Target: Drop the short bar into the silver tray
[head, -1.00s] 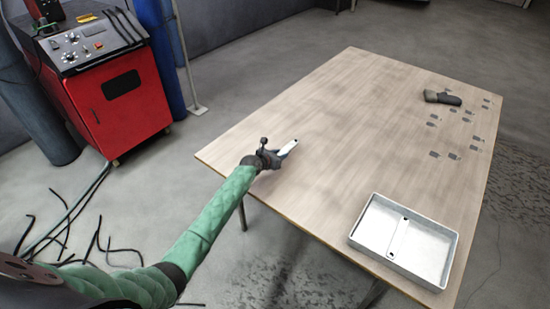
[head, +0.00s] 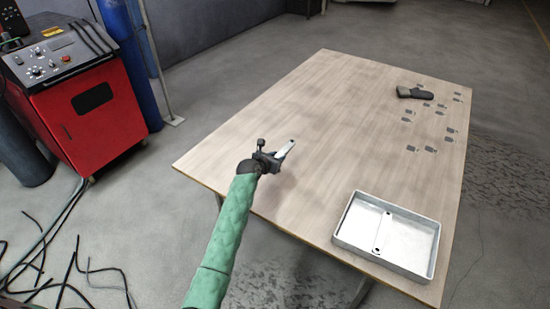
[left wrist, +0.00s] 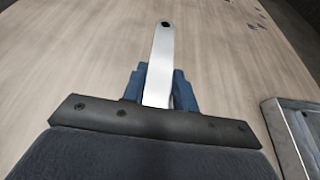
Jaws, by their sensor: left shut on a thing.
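A short, flat silver bar (head: 285,150) with a hole near its free end is held by my left gripper (head: 272,159), which is shut on its near end. In the left wrist view the bar (left wrist: 161,62) points away from the gripper (left wrist: 160,95), its near end between the blue fingers. The gripper is above the left part of the table, left of the silver tray and apart from it. The silver tray (head: 422,270) stands at the table's near right; its edge also shows in the left wrist view (left wrist: 283,140). My right gripper is not seen.
Another bar (head: 382,232) with holes lies in the tray. Several small grey brackets (head: 431,149) and a dark glove-like thing (head: 414,92) lie at the table's far right. The middle of the wooden table (head: 320,120) is clear. A red machine (head: 85,120) stands at left.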

